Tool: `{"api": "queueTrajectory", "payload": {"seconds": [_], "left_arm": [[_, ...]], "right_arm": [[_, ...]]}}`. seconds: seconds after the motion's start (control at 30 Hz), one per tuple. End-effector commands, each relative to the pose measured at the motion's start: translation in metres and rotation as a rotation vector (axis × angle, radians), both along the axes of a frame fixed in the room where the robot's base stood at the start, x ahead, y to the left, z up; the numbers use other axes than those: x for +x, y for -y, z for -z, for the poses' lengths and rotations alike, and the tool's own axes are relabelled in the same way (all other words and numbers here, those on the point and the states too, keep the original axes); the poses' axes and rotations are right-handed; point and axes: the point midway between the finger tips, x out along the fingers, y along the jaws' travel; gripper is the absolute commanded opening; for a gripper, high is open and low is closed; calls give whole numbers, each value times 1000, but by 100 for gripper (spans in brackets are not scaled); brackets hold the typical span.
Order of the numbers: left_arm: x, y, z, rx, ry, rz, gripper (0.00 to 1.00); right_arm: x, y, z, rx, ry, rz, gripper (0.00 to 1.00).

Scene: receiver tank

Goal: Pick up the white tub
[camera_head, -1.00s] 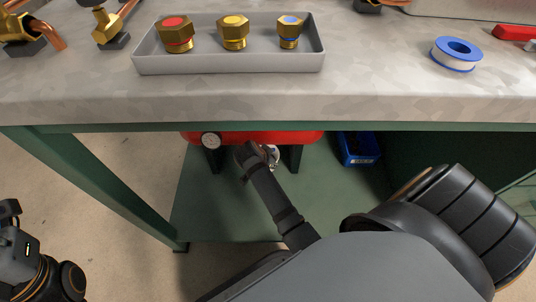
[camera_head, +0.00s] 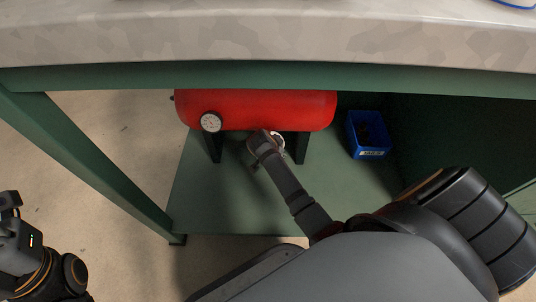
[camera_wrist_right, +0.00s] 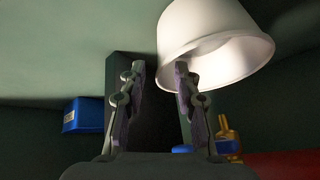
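The white tub (camera_wrist_right: 215,35) stands on the green lower shelf under the red tank; the right wrist view shows it upside down. In the head view only a pale sliver of the tub (camera_head: 279,141) shows beside my right gripper (camera_head: 262,143). In the right wrist view my right gripper (camera_wrist_right: 160,68) is open, with nothing between its fingers. One fingertip overlaps the tub's rim in the picture; I cannot tell whether it touches. Most of the tub lies outside that finger. My left gripper (camera_head: 10,208) is at the left edge, partly seen, its fingers unclear.
A brass valve (camera_wrist_right: 229,138) sits close to my right gripper. A blue bin (camera_head: 367,137) stands to the right. The bench edge (camera_head: 270,80) is above.

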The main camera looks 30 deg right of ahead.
Motion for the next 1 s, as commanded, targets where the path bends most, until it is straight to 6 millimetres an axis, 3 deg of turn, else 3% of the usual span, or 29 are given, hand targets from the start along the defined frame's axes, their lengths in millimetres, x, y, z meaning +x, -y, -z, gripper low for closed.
{"api": "queueTrajectory", "payload": {"seconds": [0.03,0.27,0.5,1.0], "left_arm": [[1,0,11,2,-4,-2,40],[1,1,7,3,-3,-5,40],[0,0,7,-1,-1,-5,40],[0,0,6,-1,-1,-5,40]], "right_arm": [[2,4,11,-2,1,0,32],[3,5,9,1,1,-1,32],[3,5,9,1,0,0,0],[3,5,7,0,2,-1,0]]}}
